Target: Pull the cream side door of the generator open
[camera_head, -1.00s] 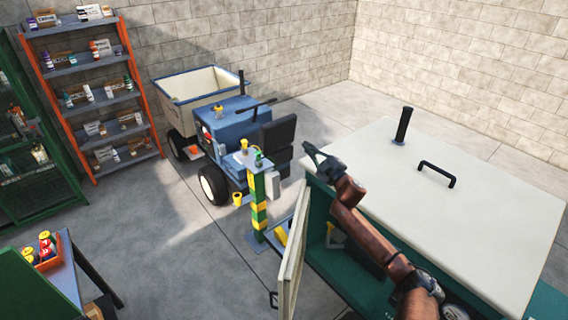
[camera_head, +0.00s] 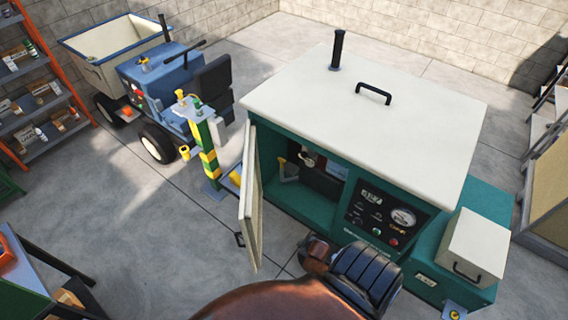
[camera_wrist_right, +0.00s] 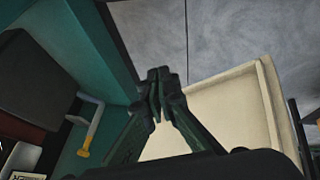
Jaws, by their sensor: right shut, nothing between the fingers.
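The generator (camera_head: 292,213) is a teal box with a cream lid (camera_head: 365,110). Its cream side door (camera_head: 252,205) stands swung out from the left side of the front, open, with a small dark handle (camera_head: 239,239) on its outer face. The door's inside panel shows in the right wrist view (camera_wrist_right: 235,110). My right gripper (camera_wrist_right: 160,78) is shut and empty, between the teal frame and the door in that view. I cannot make it out in the head view, where my brown arm fills the bottom middle. My left gripper is not in view.
A gauge panel (camera_head: 385,215) is right of the open bay. A yellow-ended lever (camera_wrist_right: 90,135) is inside. A green and yellow post (camera_head: 207,155) and blue tractor (camera_head: 160,85) stand left of the door. Floor (camera_head: 150,220) left of the door is clear.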

